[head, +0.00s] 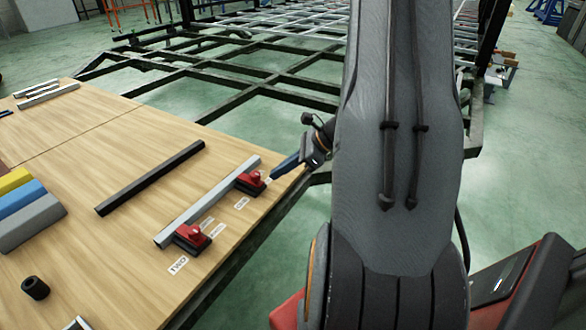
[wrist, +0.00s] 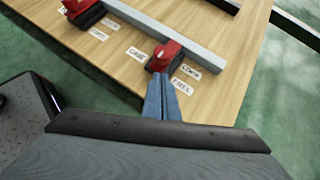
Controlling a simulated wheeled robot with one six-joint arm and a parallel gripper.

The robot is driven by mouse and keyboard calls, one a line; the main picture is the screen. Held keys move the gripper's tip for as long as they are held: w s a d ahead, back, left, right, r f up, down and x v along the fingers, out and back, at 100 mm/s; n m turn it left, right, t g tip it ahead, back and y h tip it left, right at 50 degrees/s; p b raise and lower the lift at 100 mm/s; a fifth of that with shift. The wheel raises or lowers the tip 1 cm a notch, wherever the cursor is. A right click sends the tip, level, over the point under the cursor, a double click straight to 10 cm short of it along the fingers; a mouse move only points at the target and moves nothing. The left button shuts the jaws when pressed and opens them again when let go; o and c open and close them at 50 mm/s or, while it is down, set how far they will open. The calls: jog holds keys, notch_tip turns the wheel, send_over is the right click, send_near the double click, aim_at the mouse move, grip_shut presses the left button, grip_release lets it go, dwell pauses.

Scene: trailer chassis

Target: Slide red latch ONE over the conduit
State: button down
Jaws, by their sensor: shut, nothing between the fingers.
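Red latch ONE (head: 250,182) sits on a dark base at the near side of the grey conduit (head: 210,200), close to its far end. In the wrist view latch ONE (wrist: 164,54) is beside the conduit (wrist: 160,27); whether any part overlaps the bar is unclear. My gripper (head: 274,176) has blue fingers, held together and empty. In the wrist view the fingertips (wrist: 161,76) point at the latch's near side, very close to it; contact cannot be told. White labels ONE (wrist: 137,54), LOCK and FREE lie around the latch.
A second red latch (head: 193,236), labelled TWO, stands by the conduit's near end. A black bar (head: 150,178), coloured blocks (head: 25,207) and a black cylinder (head: 35,288) lie on the wooden table (head: 110,270). The chassis frame (head: 250,85) stands beyond the table.

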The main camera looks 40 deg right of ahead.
jog(key=shift+w+a, duration=0.8)
jog(key=shift+a, duration=0.15)
jog(key=shift+w, duration=0.1)
jog(key=shift+w+a, duration=0.25)
jog(key=shift+w, duration=0.45)
jog(key=shift+w+a, duration=0.2)
jog(key=shift+w, duration=0.5)
jog(key=shift+w+a, duration=0.25)
jog(key=shift+w, duration=0.45)
jog(key=shift+s, duration=0.1)
jog(key=shift+s+d+r, duration=0.1)
jog(key=shift+s+d, duration=0.15)
jog(key=shift+d, duration=0.05)
jog(key=shift+s+d+r+p, duration=0.1)
jog(key=shift+s+d+p, duration=0.85)
jog(key=shift+d, duration=0.2)
jog(key=p+v, duration=0.2)
jog(key=v, duration=0.8)
jog(key=shift+p, duration=0.3)
jog(key=shift+s, duration=0.1)
